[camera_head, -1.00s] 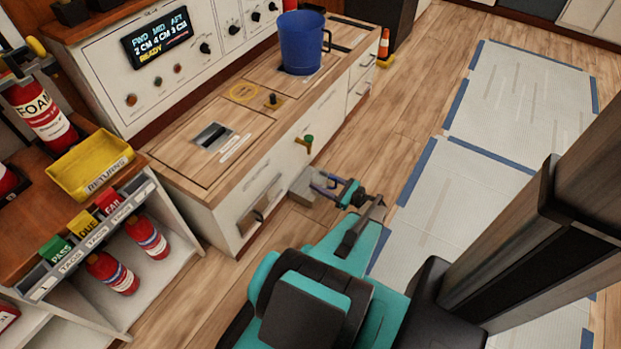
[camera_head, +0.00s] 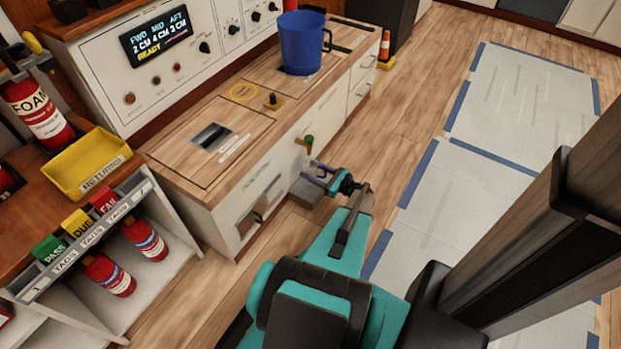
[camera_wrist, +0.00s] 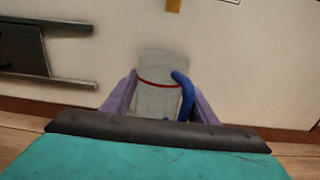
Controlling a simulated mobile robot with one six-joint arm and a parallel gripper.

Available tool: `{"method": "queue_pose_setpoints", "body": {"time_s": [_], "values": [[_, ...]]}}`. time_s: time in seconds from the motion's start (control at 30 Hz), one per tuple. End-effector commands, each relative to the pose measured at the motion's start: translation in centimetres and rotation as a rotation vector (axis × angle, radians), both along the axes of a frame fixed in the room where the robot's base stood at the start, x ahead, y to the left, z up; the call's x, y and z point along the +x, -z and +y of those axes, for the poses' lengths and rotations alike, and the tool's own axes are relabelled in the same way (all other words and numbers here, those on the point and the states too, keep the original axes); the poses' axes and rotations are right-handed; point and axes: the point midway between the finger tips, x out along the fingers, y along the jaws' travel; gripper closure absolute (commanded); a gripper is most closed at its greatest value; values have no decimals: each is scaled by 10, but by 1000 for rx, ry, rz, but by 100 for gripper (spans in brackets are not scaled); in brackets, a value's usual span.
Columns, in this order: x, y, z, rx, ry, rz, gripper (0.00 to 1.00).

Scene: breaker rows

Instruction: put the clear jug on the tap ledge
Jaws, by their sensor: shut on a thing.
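The clear jug (camera_wrist: 158,98), with a red line around it and a blue handle, sits between the purple fingers of my gripper (camera_wrist: 158,108) in the wrist view. My gripper (camera_head: 319,175) is shut on it. In the head view the jug is small and hard to make out at the fingertips. The grey tap ledge (camera_head: 305,193) juts from the cabinet front, beside and below my fingers. A brass tap with a green knob (camera_head: 308,141) is above it. Whether the jug touches the ledge cannot be told.
A blue bucket (camera_head: 301,43) stands on the cabinet's wooden top (camera_head: 185,150). A dark latch (camera_head: 250,222) is on the cabinet front. A yellow returns tray (camera_head: 85,163) and a rack with red extinguishers (camera_head: 108,274) are at left. The floor right of the cabinet is open.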

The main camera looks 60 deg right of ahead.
Motion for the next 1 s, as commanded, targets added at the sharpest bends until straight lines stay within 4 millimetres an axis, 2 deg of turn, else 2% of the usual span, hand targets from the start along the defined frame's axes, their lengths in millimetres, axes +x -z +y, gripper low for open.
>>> {"method": "queue_pose_setpoints", "body": {"time_s": [0.2,0.3,0.77,0.8,0.9,1.0], "values": [[0,27,-1,1,0,0,75],[0,32,-1,0,1,-1,75],[-1,35,-1,0,1,-1,75],[-1,35,-1,0,1,0,44],[-1,35,0,0,1,0,28],[-1,35,-1,0,1,0,28]]}}
